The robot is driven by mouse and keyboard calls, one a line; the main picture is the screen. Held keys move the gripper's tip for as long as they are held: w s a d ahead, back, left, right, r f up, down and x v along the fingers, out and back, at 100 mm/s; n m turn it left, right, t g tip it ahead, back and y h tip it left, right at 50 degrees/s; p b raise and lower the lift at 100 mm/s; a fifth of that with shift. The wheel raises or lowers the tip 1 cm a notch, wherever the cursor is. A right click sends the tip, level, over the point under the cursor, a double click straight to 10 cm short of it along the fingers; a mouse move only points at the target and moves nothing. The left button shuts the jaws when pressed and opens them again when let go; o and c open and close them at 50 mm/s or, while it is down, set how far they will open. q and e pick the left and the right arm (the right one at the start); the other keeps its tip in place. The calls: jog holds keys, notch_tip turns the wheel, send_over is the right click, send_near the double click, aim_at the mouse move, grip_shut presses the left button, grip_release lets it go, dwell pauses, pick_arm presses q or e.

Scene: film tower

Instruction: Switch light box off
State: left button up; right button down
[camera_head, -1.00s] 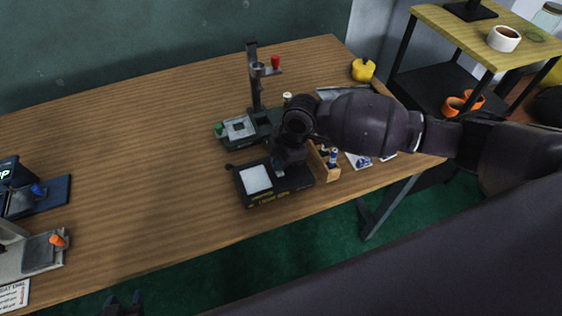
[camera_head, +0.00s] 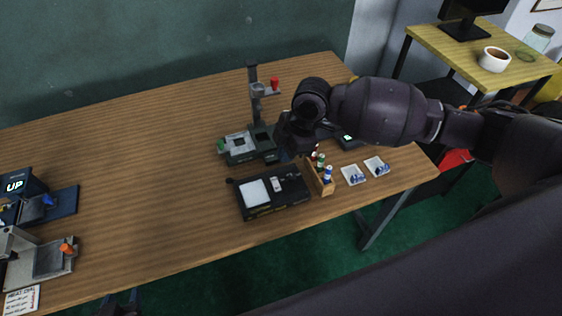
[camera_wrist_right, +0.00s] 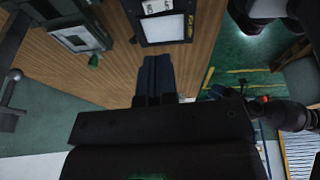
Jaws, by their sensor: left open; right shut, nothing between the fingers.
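The light box (camera_head: 262,208) is a black box with a pale panel (camera_head: 255,192) on its left half and a small light-coloured switch (camera_head: 277,185) right of the panel. I cannot tell whether the panel is lit. The box also shows at the top of the right wrist view (camera_wrist_right: 187,36). My right gripper (camera_head: 287,142) is behind and above the box, apart from it; its shut, empty fingers show in the wrist view (camera_wrist_right: 157,62). My left gripper (camera_head: 122,302) is open at the bottom edge, over the floor by the table's front edge.
An enlarger-like stand (camera_head: 254,100) stands behind the box. Devices stand at far left (camera_head: 50,258). The table's middle left is clear.

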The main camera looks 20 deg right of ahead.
jog(key=shift+v, duration=1.5)
jog(key=shift+s, duration=0.1)
jog(key=s+a+f+m+t+y, duration=0.1)
jog(key=f+m+t, duration=0.1)
jog(key=f, duration=0.1)
jog(key=s+a+f+m+t+y, duration=0.1)
jog(key=f+m+t, duration=0.1)
jog(key=m, duration=0.1)
jog(key=s+a+f+m+t+y, duration=0.1)
jog(key=a+f+m+t, duration=0.1)
jog(key=f, duration=0.1)
jog(key=shift+s+f+m, duration=0.25)
jog(key=shift+f+m, duration=0.1)
jog(key=shift+m, duration=0.05)
jog(key=s+d+f+m+t, duration=0.1)
jog(key=d, duration=0.1)
jog(key=s+d+f+m+t+h, duration=0.1)
jog(key=s+m, duration=0.1)
jog(key=s+d+f+m+t+h, duration=0.1)
jog(key=d+m, duration=0.1)
jog(key=shift+s+d+f+t, duration=0.2)
jog(key=shift+d+f+t, duration=0.1)
jog(key=shift+f, duration=0.1)
jog(key=s+d+f+m+t+h, duration=0.1)
jog(key=s+d+f+m+h, duration=0.2)
jog(key=s+d, duration=0.5)
jog(key=shift+s+d+f+m+h, duration=0.2)
jog(key=shift+s+d+m+h, duration=0.1)
jog(key=shift+s+m+h, duration=0.45)
jog(key=shift+w, duration=0.15)
